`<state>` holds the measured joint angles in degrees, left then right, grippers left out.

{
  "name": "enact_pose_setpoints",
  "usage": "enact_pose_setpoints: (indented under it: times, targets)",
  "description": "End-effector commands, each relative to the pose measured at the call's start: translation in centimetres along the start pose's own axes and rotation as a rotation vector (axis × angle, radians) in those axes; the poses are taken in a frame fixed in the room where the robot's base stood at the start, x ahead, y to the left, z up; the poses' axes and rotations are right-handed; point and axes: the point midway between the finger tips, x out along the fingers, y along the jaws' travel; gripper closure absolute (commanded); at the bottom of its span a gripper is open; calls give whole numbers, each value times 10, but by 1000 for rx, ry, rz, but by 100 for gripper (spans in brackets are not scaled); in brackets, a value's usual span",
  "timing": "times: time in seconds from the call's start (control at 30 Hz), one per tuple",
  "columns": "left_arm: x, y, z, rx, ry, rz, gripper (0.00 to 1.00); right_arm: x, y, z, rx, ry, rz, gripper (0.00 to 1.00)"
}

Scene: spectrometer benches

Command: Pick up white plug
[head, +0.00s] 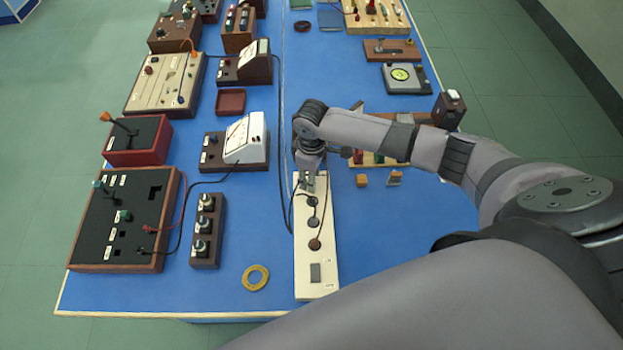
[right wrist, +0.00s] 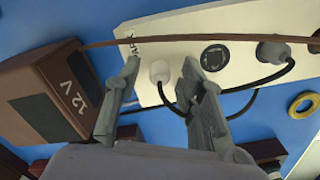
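The white plug (right wrist: 159,71) stands on the cream power strip (right wrist: 245,22) in the right wrist view, with a black cable at its base. My right gripper (right wrist: 160,67) is open, with one finger on each side of the plug and visible gaps between. In the head view the right gripper (head: 308,181) points down over the far end of the strip (head: 316,264) and hides the white plug. A grey plug (right wrist: 273,51) and an empty round socket (right wrist: 214,57) are beside it on the strip. My left gripper is not in view.
A brown cable crosses the strip close to the fingers. A brown 12 V box (right wrist: 43,98) stands left of them in the wrist view. A yellow ring (head: 256,278), a three-knob box (head: 207,232) and a white meter (head: 245,138) lie left of the strip in the head view.

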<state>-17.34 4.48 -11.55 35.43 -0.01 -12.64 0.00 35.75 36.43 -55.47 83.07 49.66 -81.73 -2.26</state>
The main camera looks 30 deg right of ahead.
Motion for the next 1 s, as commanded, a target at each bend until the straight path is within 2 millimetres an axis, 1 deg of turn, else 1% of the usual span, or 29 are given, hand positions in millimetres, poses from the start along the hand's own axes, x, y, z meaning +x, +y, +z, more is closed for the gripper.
enact_pose_setpoints:
  times: [0.03,0.07,0.5,0.83,0.97,1.0]
  targets:
    - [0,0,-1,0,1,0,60,0,0,0,0,0,0,69]
    - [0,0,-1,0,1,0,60,0,0,0,0,0,0,71]
    - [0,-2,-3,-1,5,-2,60,-1,0,0,1,0,0,100]
    - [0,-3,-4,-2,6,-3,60,-3,0,0,0,1,1,100]
    - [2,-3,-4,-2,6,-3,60,-11,1,-1,1,2,1,100]
    - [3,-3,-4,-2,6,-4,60,-16,1,-1,1,4,2,100]
